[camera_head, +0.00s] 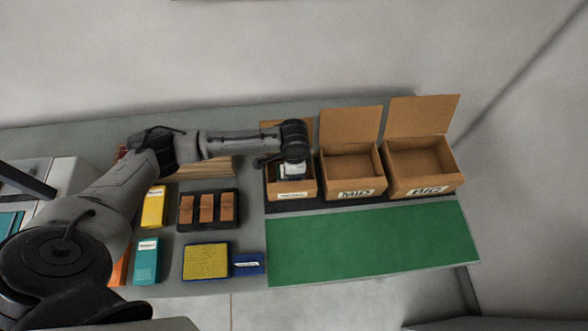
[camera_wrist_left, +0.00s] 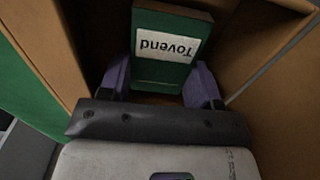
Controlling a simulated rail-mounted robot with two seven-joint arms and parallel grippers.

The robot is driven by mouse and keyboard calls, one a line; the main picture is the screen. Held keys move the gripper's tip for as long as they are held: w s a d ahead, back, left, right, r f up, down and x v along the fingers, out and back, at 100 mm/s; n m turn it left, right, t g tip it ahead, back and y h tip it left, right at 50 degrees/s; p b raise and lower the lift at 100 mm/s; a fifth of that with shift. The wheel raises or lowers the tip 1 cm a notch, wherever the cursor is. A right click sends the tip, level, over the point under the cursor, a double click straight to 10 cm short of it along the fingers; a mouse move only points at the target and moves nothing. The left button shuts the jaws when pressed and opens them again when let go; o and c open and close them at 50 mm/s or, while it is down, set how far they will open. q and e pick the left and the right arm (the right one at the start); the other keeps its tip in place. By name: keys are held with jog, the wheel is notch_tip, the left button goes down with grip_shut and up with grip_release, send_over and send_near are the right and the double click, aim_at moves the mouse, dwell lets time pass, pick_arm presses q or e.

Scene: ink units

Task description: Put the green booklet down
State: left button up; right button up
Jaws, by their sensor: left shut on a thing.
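The green booklet (camera_wrist_left: 178,24) has a white label reading "Tovend", upside down in the left wrist view. My left gripper (camera_wrist_left: 160,82) is shut on it, with one purple finger at each side. In the head view the gripper (camera_head: 292,168) is over the leftmost open cardboard box (camera_head: 306,187), and the booklet is mostly hidden beneath it. Brown cardboard walls (camera_wrist_left: 85,50) surround the booklet in the wrist view. I cannot tell whether it touches the box floor. My right gripper is not in view.
Two open, empty boxes, MID (camera_head: 343,181) and BIG (camera_head: 424,182), stand to the right with raised lids. A bare green mat (camera_head: 370,245) lies in front. A dark tray (camera_head: 208,226) of brown blocks, a yellow pack (camera_head: 154,208) and a teal pack (camera_head: 146,265) lie left.

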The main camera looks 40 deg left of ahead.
pick_arm(q)
jog(key=shift+f, duration=0.35)
jog(key=shift+f, duration=0.1)
jog(key=o, duration=0.6)
jog(key=shift+f, duration=0.1)
jog(key=shift+o, duration=0.2)
jog(key=shift+r, duration=0.4)
notch_tip(320, 180, up, 12)
jog(key=p, duration=0.2)
jog(key=shift+f, duration=0.2)
